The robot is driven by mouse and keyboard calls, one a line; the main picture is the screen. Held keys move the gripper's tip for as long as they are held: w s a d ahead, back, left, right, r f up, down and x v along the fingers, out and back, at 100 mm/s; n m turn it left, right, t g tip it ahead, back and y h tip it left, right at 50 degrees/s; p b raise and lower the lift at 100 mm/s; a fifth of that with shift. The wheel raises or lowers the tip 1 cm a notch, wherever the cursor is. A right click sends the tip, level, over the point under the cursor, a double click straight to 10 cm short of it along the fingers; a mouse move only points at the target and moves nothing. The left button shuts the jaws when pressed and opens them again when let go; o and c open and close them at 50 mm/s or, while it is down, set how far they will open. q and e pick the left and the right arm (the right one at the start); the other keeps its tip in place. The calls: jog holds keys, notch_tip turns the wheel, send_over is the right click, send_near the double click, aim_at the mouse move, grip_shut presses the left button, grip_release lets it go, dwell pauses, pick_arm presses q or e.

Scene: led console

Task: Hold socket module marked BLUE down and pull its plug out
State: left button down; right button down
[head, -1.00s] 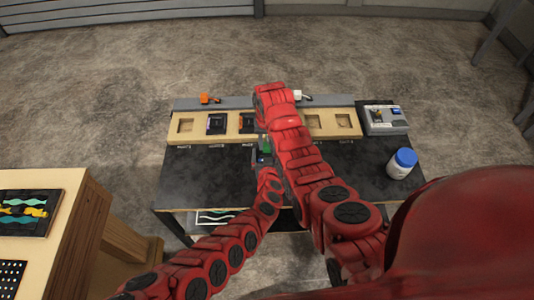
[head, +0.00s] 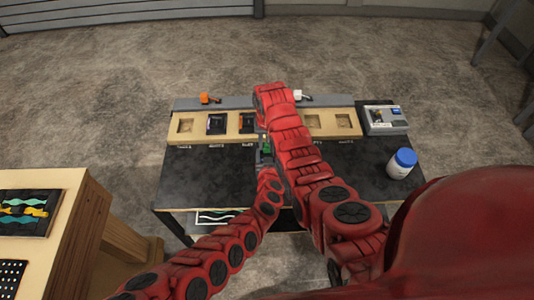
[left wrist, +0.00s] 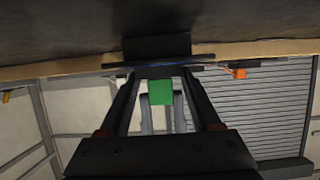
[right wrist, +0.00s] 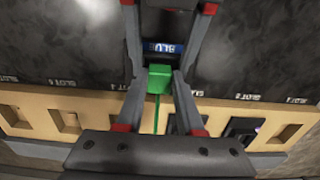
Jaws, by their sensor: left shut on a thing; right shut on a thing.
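The dark socket module with a blue BLUE label (right wrist: 163,48) shows in the right wrist view, off the wooden slot strip and over the black table top. My left gripper (left wrist: 158,68) is shut on this module (left wrist: 157,45). The green plug (right wrist: 159,78) is at the module's near side, with a thin green cable running from it. My right gripper (right wrist: 160,84) is shut on the plug. The green plug also shows in the left wrist view (left wrist: 160,92) and, small, in the head view (head: 267,147). I cannot tell whether plug and socket are parted.
The wooden slot strip (head: 231,137) has empty recesses at both ends and dark modules in between; my right arm hides part. An orange piece (head: 207,98) stands behind it. A grey box (head: 384,119) and a blue-lidded jar (head: 401,167) are at the right. The table's left part is clear.

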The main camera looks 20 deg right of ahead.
aim_at(267, 146)
jog(key=shift+r, duration=0.1)
pick_arm(q)
jog(key=shift+s+f, duration=0.1)
jog(key=shift+f, duration=0.05)
pick_arm(e)
jog(key=shift+r, duration=2.9)
pick_arm(q)
grip_release()
pick_arm(e)
jog(key=shift+r, duration=0.1)
